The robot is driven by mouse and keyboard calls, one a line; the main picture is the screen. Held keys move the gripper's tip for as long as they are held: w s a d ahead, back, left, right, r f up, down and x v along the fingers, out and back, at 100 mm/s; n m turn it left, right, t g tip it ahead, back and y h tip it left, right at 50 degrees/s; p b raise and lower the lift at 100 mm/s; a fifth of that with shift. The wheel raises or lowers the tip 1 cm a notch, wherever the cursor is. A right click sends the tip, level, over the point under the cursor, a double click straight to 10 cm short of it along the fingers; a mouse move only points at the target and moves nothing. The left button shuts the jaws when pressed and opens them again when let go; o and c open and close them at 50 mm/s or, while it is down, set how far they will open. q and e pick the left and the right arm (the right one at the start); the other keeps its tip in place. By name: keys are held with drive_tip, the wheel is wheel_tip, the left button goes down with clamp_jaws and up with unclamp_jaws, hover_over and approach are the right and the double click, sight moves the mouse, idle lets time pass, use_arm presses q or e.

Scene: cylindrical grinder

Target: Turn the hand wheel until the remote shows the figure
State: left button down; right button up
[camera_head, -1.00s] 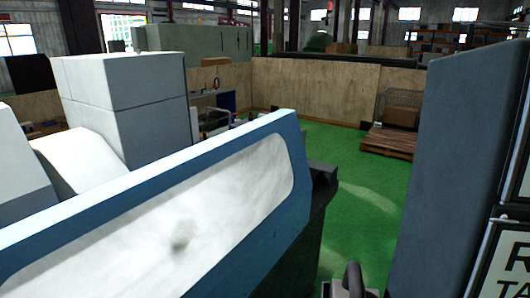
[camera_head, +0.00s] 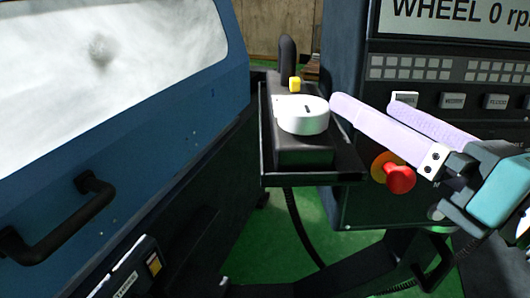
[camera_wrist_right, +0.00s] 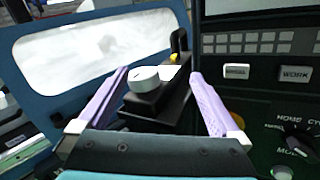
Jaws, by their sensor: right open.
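The white round hand wheel (camera_head: 302,116) sits on top of the black remote (camera_head: 303,152), with a small dark mark on its upper face. The remote rests on a black tray (camera_head: 345,178) between the blue door and the control panel. My right gripper (camera_head: 366,102) has lilac fingers, is open and empty, and reaches in from the right, its tips just right of the wheel. In the right wrist view the wheel (camera_wrist_right: 143,79) lies ahead between the spread fingers. A pale patch beside it may be the remote's screen; no figure is legible. My left gripper is out of view.
A blue machine door (camera_head: 190,105) with a black handle (camera_head: 62,225) is at left. The control panel (camera_head: 445,72) at right has buttons, a red stop knob (camera_head: 398,178) and a display reading WHEEL 0 rpm. A yellow button (camera_head: 295,84) is behind the wheel.

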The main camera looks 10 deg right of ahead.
sight(322, 126)
drive_tip(key=w+a+f+n, duration=0.1)
drive_tip(key=w, duration=0.1)
drive_tip(key=w+a+f+n+y+p, duration=0.1)
drive_tip(key=w+a+n, duration=0.1)
drive_tip(key=w+a+f+n+g+y+p, duration=0.1)
drive_tip(key=w+a, duration=0.1)
drive_tip(key=shift+w+a+n, duration=0.1)
drive_tip(key=shift+w+n, duration=0.2)
drive_tip(key=shift+w, duration=0.1)
drive_tip(key=shift+w+a+f, duration=0.1)
drive_tip(key=shift+w+a, duration=0.1)
drive_tip(key=shift+w, duration=0.25)
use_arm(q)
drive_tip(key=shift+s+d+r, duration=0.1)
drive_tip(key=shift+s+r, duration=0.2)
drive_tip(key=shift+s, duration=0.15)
